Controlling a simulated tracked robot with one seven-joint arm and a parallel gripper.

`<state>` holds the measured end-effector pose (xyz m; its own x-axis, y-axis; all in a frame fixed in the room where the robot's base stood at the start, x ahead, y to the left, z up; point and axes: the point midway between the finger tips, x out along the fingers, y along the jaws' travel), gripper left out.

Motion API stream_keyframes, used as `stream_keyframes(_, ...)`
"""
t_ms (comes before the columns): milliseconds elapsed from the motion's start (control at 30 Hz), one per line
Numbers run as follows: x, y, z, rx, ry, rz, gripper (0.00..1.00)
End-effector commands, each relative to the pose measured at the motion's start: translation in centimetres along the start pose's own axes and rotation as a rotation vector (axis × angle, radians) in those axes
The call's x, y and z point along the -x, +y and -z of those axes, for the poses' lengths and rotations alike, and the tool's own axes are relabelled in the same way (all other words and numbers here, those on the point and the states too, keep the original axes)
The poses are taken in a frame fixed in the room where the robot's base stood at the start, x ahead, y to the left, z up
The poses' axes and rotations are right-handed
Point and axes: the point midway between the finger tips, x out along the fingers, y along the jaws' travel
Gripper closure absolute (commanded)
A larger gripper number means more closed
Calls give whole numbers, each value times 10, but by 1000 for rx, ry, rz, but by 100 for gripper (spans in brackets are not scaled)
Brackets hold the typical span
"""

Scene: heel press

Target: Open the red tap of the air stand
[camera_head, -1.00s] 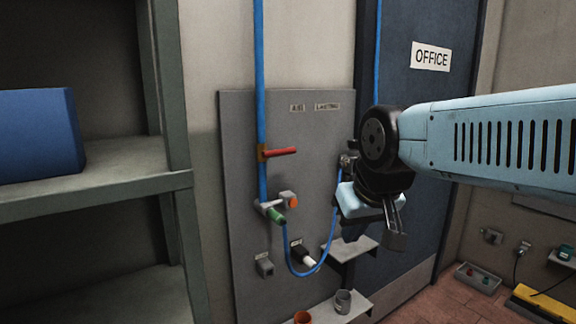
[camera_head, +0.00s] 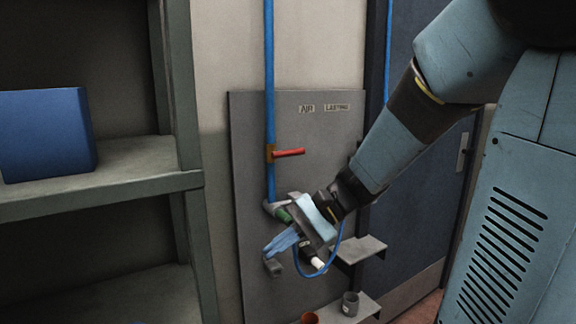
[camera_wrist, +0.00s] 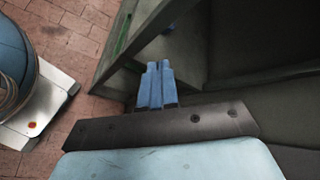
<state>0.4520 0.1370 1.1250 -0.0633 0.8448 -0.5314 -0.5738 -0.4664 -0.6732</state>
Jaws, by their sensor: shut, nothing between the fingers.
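The red tap (camera_head: 289,152) sits on the blue air pipe (camera_head: 270,90), high on the grey panel of the air stand (camera_head: 247,125). Its handle points sideways to the right, across the upright pipe. My gripper (camera_head: 268,250) is in front of the panel, below the tap and apart from it, with its fingers pointing left and slightly down. It hides part of the fittings beneath the tap; a bit of the green coupling (camera_head: 284,214) shows. In the wrist view my blue fingers (camera_wrist: 157,68) are together with nothing between them. The tap is not visible there.
A shelf (camera_head: 150,163) with a blue box (camera_head: 45,135) stands at the left. A blue hose (camera_head: 337,250) loops below my gripper. The panel around the tap is clear.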

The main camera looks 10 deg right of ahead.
Motion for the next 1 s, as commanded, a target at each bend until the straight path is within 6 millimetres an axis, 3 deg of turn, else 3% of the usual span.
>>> stream_keyframes(267,14,-50,52,-229,-184,438,100)
stream_keyframes(500,57,-73,120,-376,-258,854,100)
stream_keyframes(633,87,-70,163,-436,-259,1088,100)
stream_keyframes(800,126,-50,214,-489,-223,1366,100)
stream_keyframes(1000,155,-25,249,-513,-167,1568,100)
